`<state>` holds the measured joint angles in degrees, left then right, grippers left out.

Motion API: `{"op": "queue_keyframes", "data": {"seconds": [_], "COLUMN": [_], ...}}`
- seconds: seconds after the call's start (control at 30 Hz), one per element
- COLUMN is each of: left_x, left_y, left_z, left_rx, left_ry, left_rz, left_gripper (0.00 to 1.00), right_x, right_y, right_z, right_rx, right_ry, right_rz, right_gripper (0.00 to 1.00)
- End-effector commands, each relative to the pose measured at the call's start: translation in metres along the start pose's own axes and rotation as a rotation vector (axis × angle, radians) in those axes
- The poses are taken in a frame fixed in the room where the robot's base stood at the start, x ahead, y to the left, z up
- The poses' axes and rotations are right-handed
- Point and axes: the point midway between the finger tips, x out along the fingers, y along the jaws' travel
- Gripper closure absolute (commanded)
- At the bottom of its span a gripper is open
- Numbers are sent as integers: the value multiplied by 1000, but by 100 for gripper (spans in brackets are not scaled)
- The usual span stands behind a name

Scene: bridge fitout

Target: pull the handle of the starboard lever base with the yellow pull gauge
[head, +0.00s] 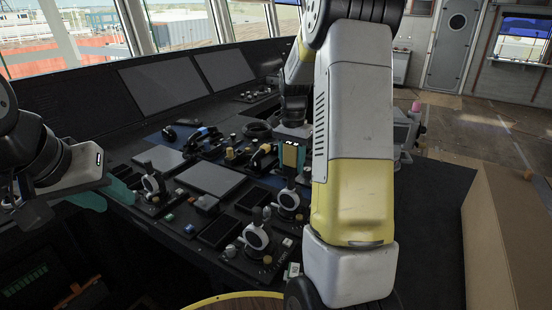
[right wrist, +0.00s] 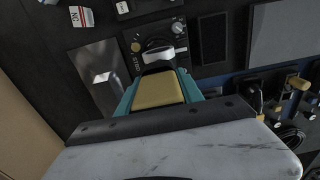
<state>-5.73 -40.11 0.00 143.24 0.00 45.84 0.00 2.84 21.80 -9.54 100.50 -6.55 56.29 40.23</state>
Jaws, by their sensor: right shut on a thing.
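The yellow pull gauge (right wrist: 158,92) is between the teal fingers of my right gripper (right wrist: 160,97), which is shut on it. The gauge's far end is close to the white handle (right wrist: 158,56) of the starboard lever base (right wrist: 137,47), marked STBD. I cannot tell whether they touch. In the head view the gauge (head: 290,155) is above the lever base (head: 288,205), partly behind my right arm. My left gripper (head: 104,196) is at the left by the console's edge, teal fingers apart, with nothing seen between them.
Two similar lever bases (head: 152,184) (head: 257,240) stand on the console nearby. Knobs, a headset (head: 258,130) and small switches crowd the console. A brown panel (head: 490,240) stands at the right.

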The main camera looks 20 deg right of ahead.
Motion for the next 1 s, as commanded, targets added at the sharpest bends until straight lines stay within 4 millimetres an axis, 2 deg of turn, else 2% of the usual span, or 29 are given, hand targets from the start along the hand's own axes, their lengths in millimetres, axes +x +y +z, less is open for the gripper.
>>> {"op": "queue_keyframes", "data": {"seconds": [1.0], "left_x": [0], "left_y": [0], "left_z": [0], "left_rx": [0], "left_ry": [0], "left_rz": [0], "left_gripper": [64], "right_x": [26], "right_y": [0], "right_z": [0], "right_rx": [0], "right_ry": [0], "right_rz": [0], "right_gripper": [100]}}
